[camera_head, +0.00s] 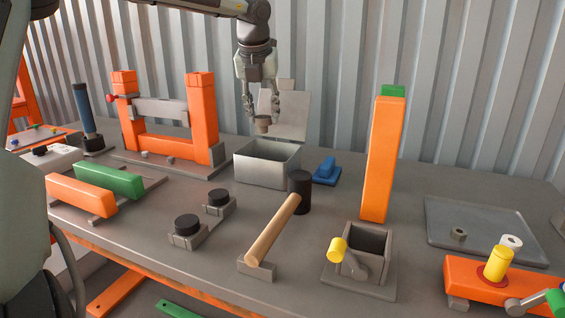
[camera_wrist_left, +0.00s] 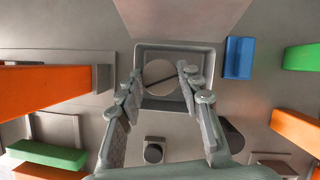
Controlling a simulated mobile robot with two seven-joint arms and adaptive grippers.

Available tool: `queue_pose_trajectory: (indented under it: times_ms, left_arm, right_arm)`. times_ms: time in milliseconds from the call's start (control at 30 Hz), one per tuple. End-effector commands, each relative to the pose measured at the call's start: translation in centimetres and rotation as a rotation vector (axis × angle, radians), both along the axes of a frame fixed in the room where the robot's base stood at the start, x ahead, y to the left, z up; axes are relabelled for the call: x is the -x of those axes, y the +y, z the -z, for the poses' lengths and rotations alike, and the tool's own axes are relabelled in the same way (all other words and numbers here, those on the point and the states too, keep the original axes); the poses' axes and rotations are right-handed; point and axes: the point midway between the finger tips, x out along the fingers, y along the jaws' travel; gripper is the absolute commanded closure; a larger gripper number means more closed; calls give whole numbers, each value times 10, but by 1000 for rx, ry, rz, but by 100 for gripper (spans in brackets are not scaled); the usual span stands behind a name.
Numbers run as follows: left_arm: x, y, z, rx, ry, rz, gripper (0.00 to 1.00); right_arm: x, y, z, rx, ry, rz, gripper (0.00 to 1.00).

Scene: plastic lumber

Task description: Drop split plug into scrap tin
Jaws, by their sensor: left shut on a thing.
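My left gripper (camera_head: 262,113) hangs above the scrap tin (camera_head: 267,170), its fingers pointing down. It is shut on the split plug (camera_head: 262,125), a small grey-brown round piece. In the left wrist view the plug (camera_wrist_left: 160,76) is a round disc with a dark slit across it, between the fingertips. It sits in front of the opening of the tin (camera_wrist_left: 176,48), inside its rim as seen from there. The tin is a grey open box with its lid (camera_head: 290,112) raised at the back. The plug is above the rim, apart from it. My right gripper is not in view.
A blue block (camera_head: 326,171) lies just right of the tin. A mallet (camera_head: 277,223) leans in front. An orange frame (camera_head: 166,118) stands left, and a tall orange post (camera_head: 384,155) right. A grey tray (camera_head: 485,231) with a small ring-like piece (camera_head: 458,233) lies farther right.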

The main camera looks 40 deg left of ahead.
Motion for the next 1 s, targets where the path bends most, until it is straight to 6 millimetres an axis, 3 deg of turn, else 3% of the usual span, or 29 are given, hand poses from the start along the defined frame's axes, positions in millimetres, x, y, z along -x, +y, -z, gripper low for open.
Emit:
queue_pose_trajectory:
  times_ms: [233, 500, 900, 933, 1000]
  left_arm:
    - [1, 0, 26, 2, 4, 1, 89]
    - [1, 0, 52, 2, 3, 0, 89]
    - [1, 0, 59, 0, 1, 1, 89]
    - [1, 0, 59, 0, 1, 1, 62]
    - [1, 0, 59, 0, 1, 1, 53]
  right_arm:
    - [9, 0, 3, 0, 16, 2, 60]
    - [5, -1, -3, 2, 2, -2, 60]
    - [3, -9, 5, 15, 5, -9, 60]
    - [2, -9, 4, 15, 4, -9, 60]
    - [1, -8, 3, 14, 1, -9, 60]
